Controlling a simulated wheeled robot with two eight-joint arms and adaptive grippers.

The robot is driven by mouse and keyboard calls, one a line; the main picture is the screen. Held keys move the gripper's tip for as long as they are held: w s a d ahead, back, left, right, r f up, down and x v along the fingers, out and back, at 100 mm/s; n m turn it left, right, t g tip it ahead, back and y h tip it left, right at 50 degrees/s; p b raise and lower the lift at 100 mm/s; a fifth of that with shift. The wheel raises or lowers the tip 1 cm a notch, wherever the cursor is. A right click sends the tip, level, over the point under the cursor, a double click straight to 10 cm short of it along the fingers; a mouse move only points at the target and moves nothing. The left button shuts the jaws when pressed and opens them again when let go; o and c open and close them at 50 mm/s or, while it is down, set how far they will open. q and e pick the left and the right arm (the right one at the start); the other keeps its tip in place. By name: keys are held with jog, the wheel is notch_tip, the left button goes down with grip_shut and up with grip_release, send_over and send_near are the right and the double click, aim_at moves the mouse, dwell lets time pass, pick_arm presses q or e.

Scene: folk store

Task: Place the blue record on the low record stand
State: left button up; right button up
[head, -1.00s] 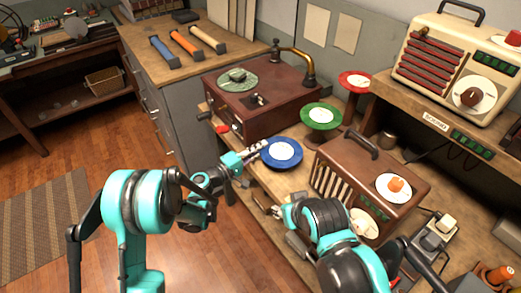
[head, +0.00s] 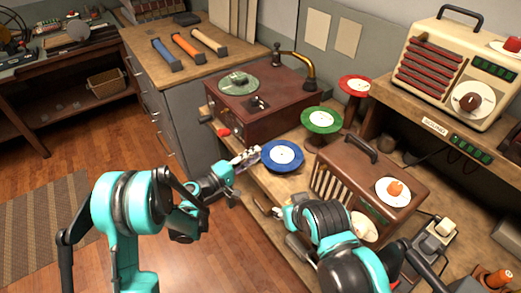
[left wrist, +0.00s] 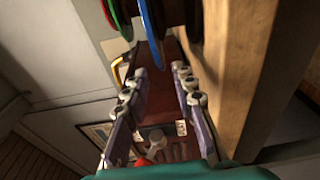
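The blue record (head: 268,160), with a white label, lies flat near the bench's front edge in the head view. What supports it is hidden under it, and I cannot make out a separate low stand. The left wrist view shows the record edge-on (left wrist: 150,28), just beyond the fingertips. My left gripper (head: 250,155) is at the record's left rim; the left wrist view shows its fingers (left wrist: 160,80) apart with nothing held between them. My right gripper (head: 268,209) is low by the bench's front edge, in front of the brown radio, its fingers partly hidden.
A green record (head: 311,124) and a red record (head: 348,84) sit on raised stands behind. A brown record player (head: 280,115) stands to the left, a brown radio (head: 395,210) to the right. A cream radio (head: 440,65) is on the raised shelf. Open floor lies left.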

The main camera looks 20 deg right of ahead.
pick_arm(q)
jog(key=s+a+r+m+y, duration=0.2)
jog(key=s+a+y, duration=0.6)
jog(key=s+a, duration=0.4)
jog(key=s+a+r+m+g+y, duration=0.1)
jog(key=s+a+r+m+y, duration=0.2)
jog(key=s+a+y, duration=0.5)
jog(key=s+a, duration=0.5)
jog(key=a, duration=0.7)
jog(key=shift+s+r, duration=0.15)
jog(key=shift+s, duration=0.15)
